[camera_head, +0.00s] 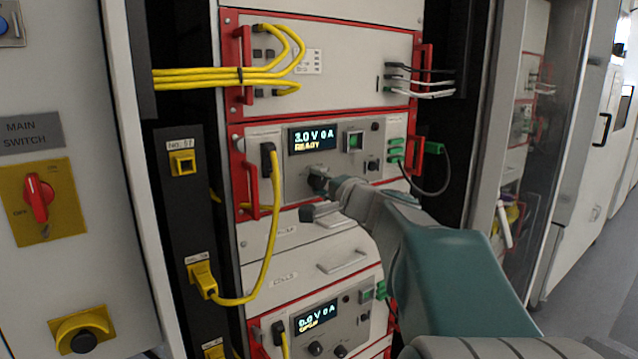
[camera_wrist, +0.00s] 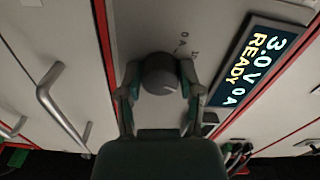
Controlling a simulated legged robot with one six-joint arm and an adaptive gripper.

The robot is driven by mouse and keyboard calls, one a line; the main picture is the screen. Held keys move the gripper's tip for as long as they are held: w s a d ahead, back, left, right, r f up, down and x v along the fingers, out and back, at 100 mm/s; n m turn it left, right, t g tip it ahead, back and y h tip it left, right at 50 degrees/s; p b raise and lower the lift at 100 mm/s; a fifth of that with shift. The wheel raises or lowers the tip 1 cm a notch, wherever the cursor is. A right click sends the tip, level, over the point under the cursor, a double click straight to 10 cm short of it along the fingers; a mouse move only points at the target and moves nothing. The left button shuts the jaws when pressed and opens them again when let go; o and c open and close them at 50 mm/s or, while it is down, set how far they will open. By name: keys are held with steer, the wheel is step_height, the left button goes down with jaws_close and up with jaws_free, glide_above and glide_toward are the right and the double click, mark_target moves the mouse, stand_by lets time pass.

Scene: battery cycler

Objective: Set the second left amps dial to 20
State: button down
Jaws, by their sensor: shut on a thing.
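The upper cycler unit's display (camera_head: 313,138) is lit and reads 3.0 V 0 A READY; it also shows in the wrist view (camera_wrist: 250,68). Below it, my gripper (camera_head: 320,181) is at the grey front panel. In the wrist view, my gripper (camera_wrist: 160,78) has its fingers on both sides of a round dark dial (camera_wrist: 160,72), closed on it. Small marks, seemingly including 0 and A, are printed beside this dial. The dial's pointer cannot be made out. In the head view my gripper and arm hide most of the dial area.
A lower unit (camera_head: 320,316) shows 0.0 V 0 A and has two dials. Red handles (camera_head: 248,178) and a yellow cable (camera_head: 274,210) flank the upper unit on the left. Green plugs (camera_head: 396,150) are on its right. A drawer handle (camera_head: 343,262) juts out below.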

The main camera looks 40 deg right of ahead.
steer(key=shift+c, duration=1.3)
jaws_free()
steer(key=shift+d+f, duration=0.1)
steer(key=shift+d, duration=0.05)
steer(key=s, duration=1.2)
steer(key=s+a+f+n+g+y, duration=0.1)
steer(key=a+f+n+g+y, duration=0.4)
steer(key=a, duration=0.4)
steer(key=s+a+f+n+g+y, duration=0.2)
steer(key=a+f+n+g+y, duration=0.1)
steer(key=a+f+n, duration=0.5)
steer(key=s+a+f+n+g+h, duration=0.3)
steer(key=s+a+f+g+h, duration=0.1)
steer(key=s+a+f+h, duration=0.3)
steer(key=shift+s+f+h, duration=0.5)
steer(key=shift+s+f, duration=0.35)
steer(key=shift+s, duration=0.4)
